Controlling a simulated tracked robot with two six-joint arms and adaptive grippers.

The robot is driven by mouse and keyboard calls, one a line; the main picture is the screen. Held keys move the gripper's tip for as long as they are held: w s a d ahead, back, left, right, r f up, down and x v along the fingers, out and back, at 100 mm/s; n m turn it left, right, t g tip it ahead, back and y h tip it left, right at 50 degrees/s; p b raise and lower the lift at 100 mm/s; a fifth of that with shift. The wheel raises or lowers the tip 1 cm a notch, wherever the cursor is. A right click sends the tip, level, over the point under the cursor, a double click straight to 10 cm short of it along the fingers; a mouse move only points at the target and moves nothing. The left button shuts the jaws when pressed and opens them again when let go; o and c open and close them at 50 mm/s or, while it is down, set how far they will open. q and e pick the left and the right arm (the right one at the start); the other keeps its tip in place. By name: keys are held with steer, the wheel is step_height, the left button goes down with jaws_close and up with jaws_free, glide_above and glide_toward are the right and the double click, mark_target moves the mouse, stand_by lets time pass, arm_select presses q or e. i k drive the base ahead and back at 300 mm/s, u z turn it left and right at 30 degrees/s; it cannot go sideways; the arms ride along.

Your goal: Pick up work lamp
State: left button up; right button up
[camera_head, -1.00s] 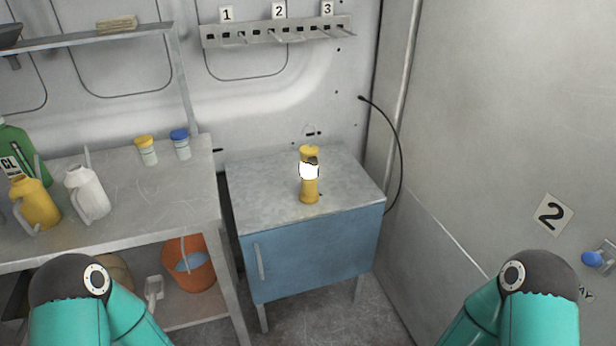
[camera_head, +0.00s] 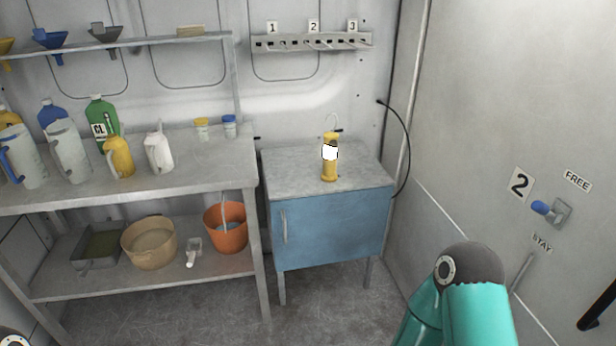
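The yellow work lamp (camera_head: 329,172) stands upright on the grey top of the blue cabinet (camera_head: 331,228). Its middle section is lit white, and a thin hook shows above it. Nothing touches the lamp. Teal links of my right arm show at the lower right, and a small piece of my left arm shows at the bottom left corner. Neither gripper is in the picture.
A metal workbench (camera_head: 254,178) left of the cabinet bears jugs and bottles. An orange bucket (camera_head: 227,228) and a tan basin (camera_head: 149,243) sit on its lower shelf. A peg rack (camera_head: 312,42) hangs above. A blue-knobbed lever (camera_head: 552,210) is on the right wall. Floor before the cabinet is clear.

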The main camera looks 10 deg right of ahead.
mark_target(329, 175)
steer(key=k, duration=0.25)
steer(key=z, duration=0.25)
steer(key=i, duration=0.85)
steer(key=z, duration=0.5)
steer(key=i, duration=0.95)
steer(key=u, duration=0.7)
